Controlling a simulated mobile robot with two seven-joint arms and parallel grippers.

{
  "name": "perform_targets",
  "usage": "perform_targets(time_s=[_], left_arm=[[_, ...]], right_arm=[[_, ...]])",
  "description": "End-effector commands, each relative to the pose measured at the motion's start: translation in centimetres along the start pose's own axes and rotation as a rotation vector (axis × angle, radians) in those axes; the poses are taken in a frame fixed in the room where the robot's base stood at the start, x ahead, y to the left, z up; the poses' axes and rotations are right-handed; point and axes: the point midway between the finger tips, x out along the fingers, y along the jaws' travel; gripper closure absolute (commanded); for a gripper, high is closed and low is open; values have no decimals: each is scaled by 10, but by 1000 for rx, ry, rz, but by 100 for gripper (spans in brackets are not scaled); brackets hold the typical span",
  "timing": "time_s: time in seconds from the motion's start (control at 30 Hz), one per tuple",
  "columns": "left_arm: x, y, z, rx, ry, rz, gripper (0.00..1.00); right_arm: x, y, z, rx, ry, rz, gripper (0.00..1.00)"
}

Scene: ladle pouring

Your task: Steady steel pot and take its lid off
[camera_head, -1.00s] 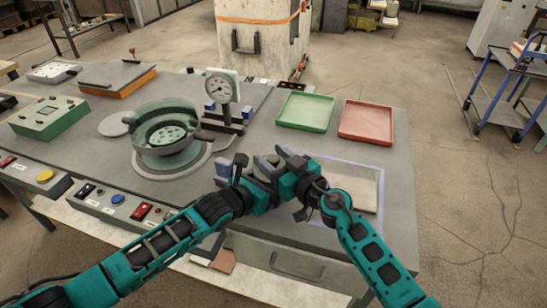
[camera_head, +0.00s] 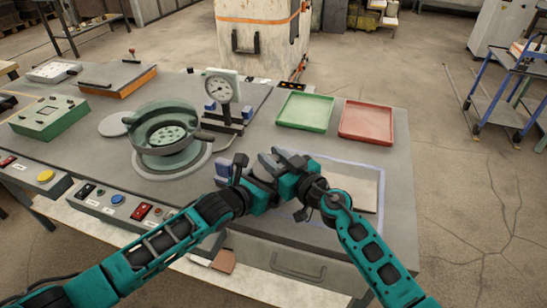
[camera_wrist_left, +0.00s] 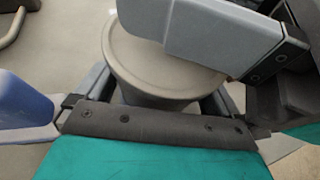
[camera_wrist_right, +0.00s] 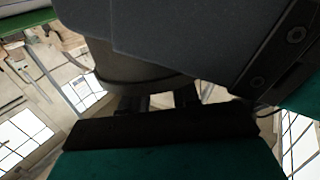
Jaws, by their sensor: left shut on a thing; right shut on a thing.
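The steel pot (camera_wrist_left: 150,98) is a round grey vessel, seen in the left wrist view between my left fingers, with the pale round lid (camera_wrist_left: 145,50) over it. My left gripper (camera_head: 252,172) is shut on the pot at its side. My right gripper (camera_head: 279,163) comes in from the right above the pot and is shut on the lid; its fingers cover the grip point. In the right wrist view a curved grey edge (camera_wrist_right: 135,75) shows behind the dark finger. I cannot tell whether any gap is open between lid and pot.
A green round fixture (camera_head: 166,135) and a dial gauge (camera_head: 222,90) stand left of the grippers. A green tray (camera_head: 304,112) and a red tray (camera_head: 366,122) lie behind them. A pale outlined area (camera_head: 357,170) is at right. Switch boxes (camera_head: 117,203) line the front edge.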

Motion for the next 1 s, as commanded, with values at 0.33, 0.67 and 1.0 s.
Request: perform_targets(time_s=[0.33, 0.67, 1.0], left_arm=[[0, 0, 1, 0, -1, 0, 58], [0, 0, 1, 0, -1, 0, 58], [0, 0, 1, 0, -1, 0, 58]], right_arm=[[0, 0, -3, -2, 1, -1, 100], [0, 0, -15, -2, 1, -3, 100], [-1, 0, -22, 0, 0, -1, 100]])
